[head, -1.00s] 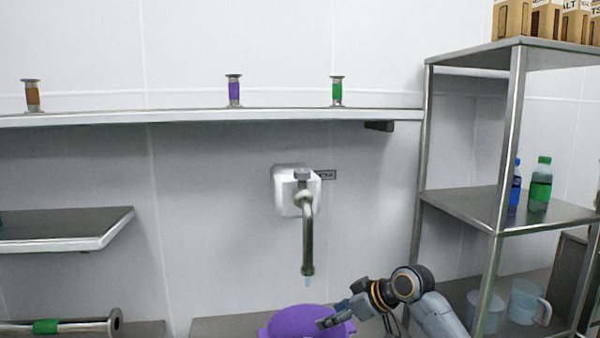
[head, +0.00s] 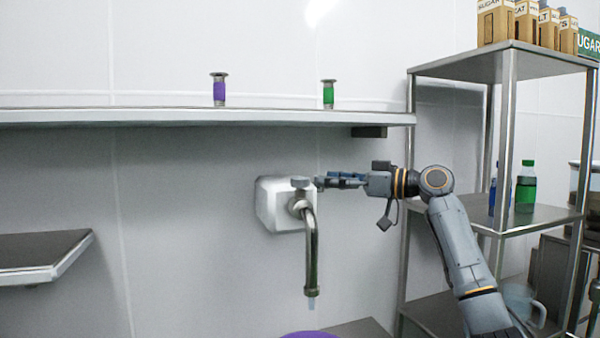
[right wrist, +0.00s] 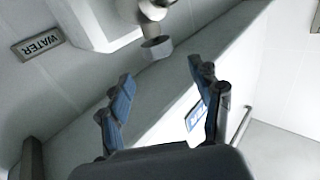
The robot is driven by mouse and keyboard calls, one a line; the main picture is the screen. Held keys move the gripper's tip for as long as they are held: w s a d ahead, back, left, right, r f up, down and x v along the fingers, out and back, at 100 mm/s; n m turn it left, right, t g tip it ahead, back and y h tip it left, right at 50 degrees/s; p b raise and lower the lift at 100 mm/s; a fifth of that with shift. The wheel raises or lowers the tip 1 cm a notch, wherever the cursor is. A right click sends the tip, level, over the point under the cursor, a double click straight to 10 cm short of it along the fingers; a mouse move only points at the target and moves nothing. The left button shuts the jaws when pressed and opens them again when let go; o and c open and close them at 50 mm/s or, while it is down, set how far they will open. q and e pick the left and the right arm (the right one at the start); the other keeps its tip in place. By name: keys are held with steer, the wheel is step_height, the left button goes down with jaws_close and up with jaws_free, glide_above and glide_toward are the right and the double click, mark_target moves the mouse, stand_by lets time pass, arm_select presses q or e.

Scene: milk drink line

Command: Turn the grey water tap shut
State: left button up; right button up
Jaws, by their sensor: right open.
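The grey water tap (head: 311,250) comes out of a white wall box (head: 272,205), its spout curving down with a short pale blue bit at the mouth. Its grey handle (head: 300,183) sits on top and also shows in the right wrist view (right wrist: 157,47). My right gripper (head: 324,182) is just right of the handle in the head view. In the right wrist view the gripper (right wrist: 158,82) is open and empty, with the handle ahead of and roughly between its fingertips. I cannot tell whether they touch. My left gripper is not in view.
A purple tub (head: 308,334) is below the spout, mostly cut off. A long shelf (head: 200,117) with purple and green banded pieces runs above the tap. A metal rack (head: 500,120) with bottles and cartons stands right, behind my arm. A WATER sign (right wrist: 38,45) is on the wall.

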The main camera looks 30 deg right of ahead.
mark_target(300, 177)
steer(key=p+x, duration=0.1)
steer(key=x, duration=0.3)
steer(key=shift+w+a+r, duration=0.1)
steer(key=shift+w+a, duration=0.1)
steer(key=shift+w, duration=0.1)
steer(key=shift+p+x, duration=0.55)
steer(key=shift+x, duration=0.4)
steer(key=shift+w, duration=0.3)
steer(key=shift+w+a, duration=0.25)
steer(key=shift+w, duration=0.05)
steer(key=c, duration=1.2)
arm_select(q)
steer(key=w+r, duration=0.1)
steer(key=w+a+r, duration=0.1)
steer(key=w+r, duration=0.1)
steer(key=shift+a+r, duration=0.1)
